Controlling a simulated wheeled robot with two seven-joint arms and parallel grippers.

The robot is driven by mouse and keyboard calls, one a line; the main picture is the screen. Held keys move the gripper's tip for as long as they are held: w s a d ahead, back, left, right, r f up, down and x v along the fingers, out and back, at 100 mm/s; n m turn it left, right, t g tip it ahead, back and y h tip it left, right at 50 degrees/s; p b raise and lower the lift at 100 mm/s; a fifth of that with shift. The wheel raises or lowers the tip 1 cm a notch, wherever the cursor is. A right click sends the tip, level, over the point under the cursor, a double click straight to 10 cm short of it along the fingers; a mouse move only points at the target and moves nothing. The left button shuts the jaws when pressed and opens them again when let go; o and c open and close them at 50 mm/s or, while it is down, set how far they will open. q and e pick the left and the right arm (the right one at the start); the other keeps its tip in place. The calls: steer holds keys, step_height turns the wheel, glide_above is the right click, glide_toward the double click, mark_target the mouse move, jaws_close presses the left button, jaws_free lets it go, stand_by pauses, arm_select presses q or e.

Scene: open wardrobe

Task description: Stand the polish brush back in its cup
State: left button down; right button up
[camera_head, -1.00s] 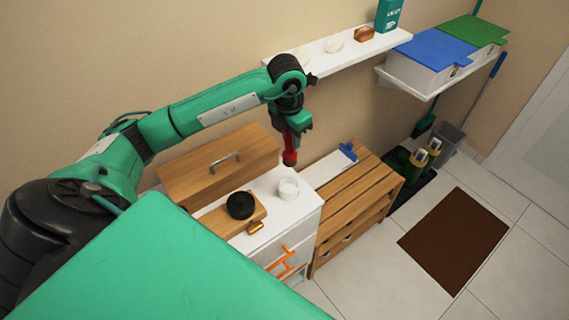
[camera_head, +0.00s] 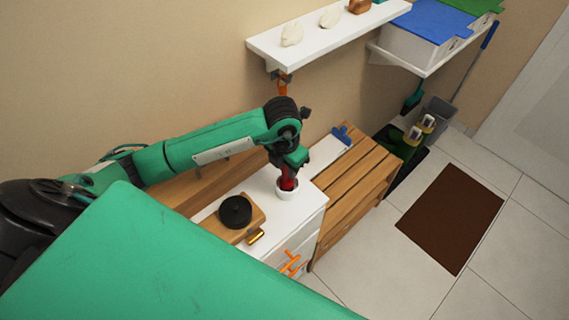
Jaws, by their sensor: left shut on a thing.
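The polish brush (camera_head: 287,181) is red and upright, with its lower end inside the mouth of the white cup (camera_head: 287,194). The cup stands on the white cabinet top near its right side. My left gripper (camera_head: 288,170) is right above the cup and shut on the brush's upper part. The gripper hides the top of the brush, and the cup wall hides its lower end. I cannot tell whether the brush touches the cup's bottom. My right gripper is not in view.
A round black tin (camera_head: 235,211) sits on a wooden board (camera_head: 254,222) left of the cup, near a small brass-coloured item (camera_head: 255,237). A slatted wooden bench (camera_head: 352,187) stands to the right. A white wall shelf (camera_head: 285,50) hangs above and behind the arm.

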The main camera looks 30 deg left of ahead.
arm_select(q)
steer(key=shift+s+d, duration=0.1)
steer(key=shift+s, duration=0.05)
steer(key=shift+s+d+r, duration=0.1)
steer(key=shift+s+d, duration=0.05)
steer(key=shift+d, duration=0.05)
steer(key=shift+s+d, duration=0.1)
steer(key=c, duration=1.5)
jaws_free()
steer(key=o, duration=0.3)
steer(key=shift+f, duration=0.2)
steer(key=shift+w+a, duration=0.2)
steer(key=shift+a, duration=0.05)
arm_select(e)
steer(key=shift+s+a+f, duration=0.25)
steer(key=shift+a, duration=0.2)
arm_select(q)
steer(key=shift+d+r, duration=0.1)
